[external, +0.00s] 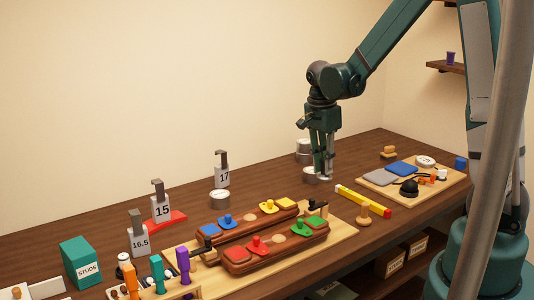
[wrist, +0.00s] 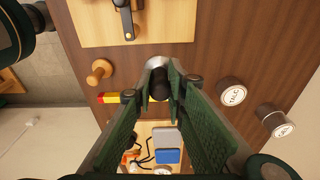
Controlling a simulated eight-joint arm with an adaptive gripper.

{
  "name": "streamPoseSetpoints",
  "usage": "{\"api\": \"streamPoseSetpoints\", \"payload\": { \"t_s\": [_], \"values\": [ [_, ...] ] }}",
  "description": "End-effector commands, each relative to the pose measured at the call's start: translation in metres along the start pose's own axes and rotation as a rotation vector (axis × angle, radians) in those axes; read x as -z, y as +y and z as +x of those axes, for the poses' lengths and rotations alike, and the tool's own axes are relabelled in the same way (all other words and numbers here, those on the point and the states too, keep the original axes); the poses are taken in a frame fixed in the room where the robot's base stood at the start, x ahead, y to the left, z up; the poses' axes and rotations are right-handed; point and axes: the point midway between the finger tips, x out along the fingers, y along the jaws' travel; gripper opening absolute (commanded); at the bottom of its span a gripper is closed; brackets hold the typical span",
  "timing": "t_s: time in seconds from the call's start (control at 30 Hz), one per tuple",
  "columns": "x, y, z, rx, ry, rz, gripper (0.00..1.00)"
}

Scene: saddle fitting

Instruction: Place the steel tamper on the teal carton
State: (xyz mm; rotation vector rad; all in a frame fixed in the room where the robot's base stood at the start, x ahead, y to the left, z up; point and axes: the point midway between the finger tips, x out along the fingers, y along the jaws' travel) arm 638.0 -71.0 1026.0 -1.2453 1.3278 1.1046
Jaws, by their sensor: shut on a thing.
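The steel tamper (external: 311,176) has a wide silver base and a dark handle. My gripper (external: 322,172) points down over it and is shut on its handle. In the wrist view the dark handle (wrist: 159,88) is between the fingers, and part of the silver base (wrist: 154,63) shows beyond them. The base appears at or close to the bench top; I cannot tell whether it touches. The teal carton (external: 82,263), labelled STUDS, stands upright at the front left in the external view, far from my gripper. It is not in the wrist view.
Metal tins (wrist: 232,92) stand near the wall beside my gripper. Numbered stands (external: 162,208), a leather-work board (external: 340,243) and upright coloured tools (external: 157,272) lie between gripper and carton. A yellow-red bar (external: 363,201) and a pad board (external: 445,190) are to the right.

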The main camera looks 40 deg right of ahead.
Motion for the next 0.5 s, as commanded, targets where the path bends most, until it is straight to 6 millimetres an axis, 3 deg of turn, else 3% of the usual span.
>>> {"api": "streamPoseSetpoints", "payload": {
  "t_s": [0.5],
  "values": [
    [-0.124, -0.081, -0.038, 0.035, -0.004, -0.291, 0.0]
  ]
}}
